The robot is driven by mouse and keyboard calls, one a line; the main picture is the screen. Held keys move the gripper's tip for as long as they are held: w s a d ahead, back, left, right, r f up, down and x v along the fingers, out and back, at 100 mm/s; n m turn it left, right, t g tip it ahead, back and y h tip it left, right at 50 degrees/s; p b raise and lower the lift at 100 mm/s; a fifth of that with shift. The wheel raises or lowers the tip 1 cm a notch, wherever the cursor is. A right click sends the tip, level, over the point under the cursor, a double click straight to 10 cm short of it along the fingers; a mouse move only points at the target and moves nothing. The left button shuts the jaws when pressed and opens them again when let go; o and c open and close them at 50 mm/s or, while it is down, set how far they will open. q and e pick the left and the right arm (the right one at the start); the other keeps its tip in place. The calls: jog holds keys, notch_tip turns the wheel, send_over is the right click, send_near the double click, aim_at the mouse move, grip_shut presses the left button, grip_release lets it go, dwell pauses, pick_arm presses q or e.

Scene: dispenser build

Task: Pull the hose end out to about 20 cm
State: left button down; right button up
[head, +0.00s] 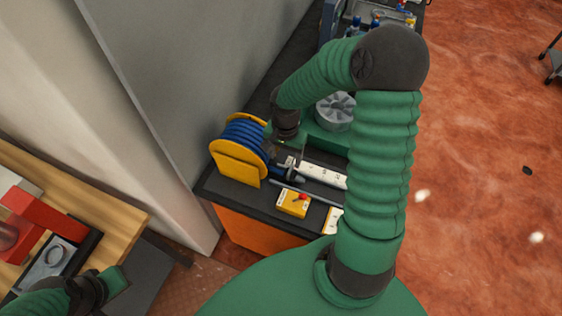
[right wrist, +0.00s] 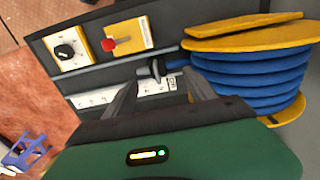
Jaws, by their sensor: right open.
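The blue hose is wound on a yellow-flanged reel (head: 238,137) at the left of the dark bench top; the reel also shows at right in the right wrist view (right wrist: 250,75). The hose end (right wrist: 157,67), a dark fitting on a short blue length, sticks out beside the reel. My right gripper (head: 287,168) is low beside the reel, close to the hose end. In the right wrist view its two fingers (right wrist: 160,88) are apart, with the hose end just beyond and between their tips, not visibly gripped. My left gripper (head: 112,283) is at lower left, away from the hose; its fingers are unclear.
A white marked strip (head: 322,173) lies behind the hose end. A yellow box with a red knob (head: 293,204) stands at the bench front, and a white box with a black knob (right wrist: 68,50) is beside it. A grey wall (head: 215,80) rises behind the reel.

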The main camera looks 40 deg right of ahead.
send_over(287, 178)
jog(key=f, duration=0.4)
jog(key=shift+w+f, duration=0.2)
jog(key=shift+f, duration=0.05)
jog(key=d+f, duration=0.1)
jog(key=f, duration=0.2)
jog(key=d+f, duration=0.1)
jog(key=f, duration=0.2)
jog(key=d+f, duration=0.1)
jog(key=f, duration=0.2)
jog(key=shift+w+d, duration=0.2)
jog(key=shift+w, duration=0.1)
jog(key=a, duration=0.1)
jog(key=a+f, duration=0.1)
jog(key=shift+s+a+f, duration=0.1)
jog(key=shift+a+f, duration=0.2)
jog(key=shift+a, duration=0.05)
jog(key=shift+d+f, duration=0.1)
jog(key=shift+d, duration=0.3)
jog(key=shift+c, duration=1.4)
jog(key=shift+d+f, duration=0.2)
jog(key=shift+d, duration=0.25)
jog(key=c, duration=0.5)
jog(key=shift+c, duration=1.1)
pick_arm(q)
jog(key=shift+d+r, duration=0.1)
jog(key=shift+d, duration=1.2)
pick_arm(e)
jog(key=shift+a, duration=0.25)
grip_shut()
